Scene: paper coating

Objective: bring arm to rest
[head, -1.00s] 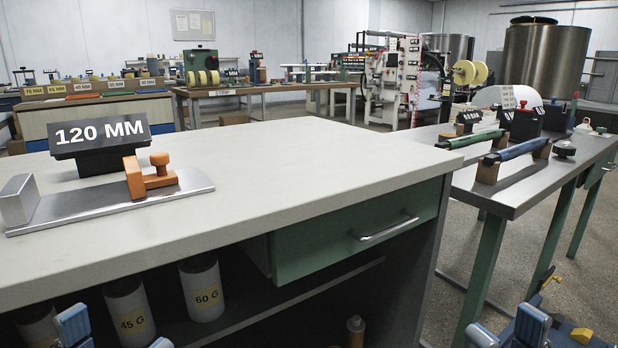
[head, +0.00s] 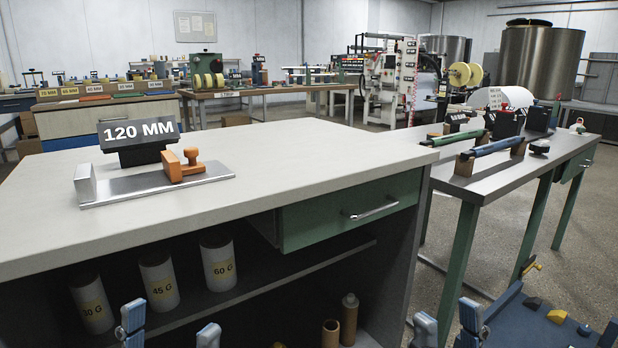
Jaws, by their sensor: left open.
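My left gripper (head: 170,328) shows at the bottom edge, left of centre, as two blue-and-grey fingertips spread apart. It is open with nothing between the fingers. It appears in front of the bench's lower shelf. My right gripper (head: 447,324) shows at the bottom edge, right of centre. Its two fingertips are apart with nothing seen between them, in front of the floor between the two tables. Both arms and the rest of both grippers are out of frame below.
A pale-topped bench (head: 310,150) stands ahead, with a green drawer (head: 345,212) and bottles below. A metal coating plate (head: 135,188) and a 120 MM sign (head: 140,133) are on it. A grey table (head: 490,185) stands right. A blue object (head: 535,318) is at lower right.

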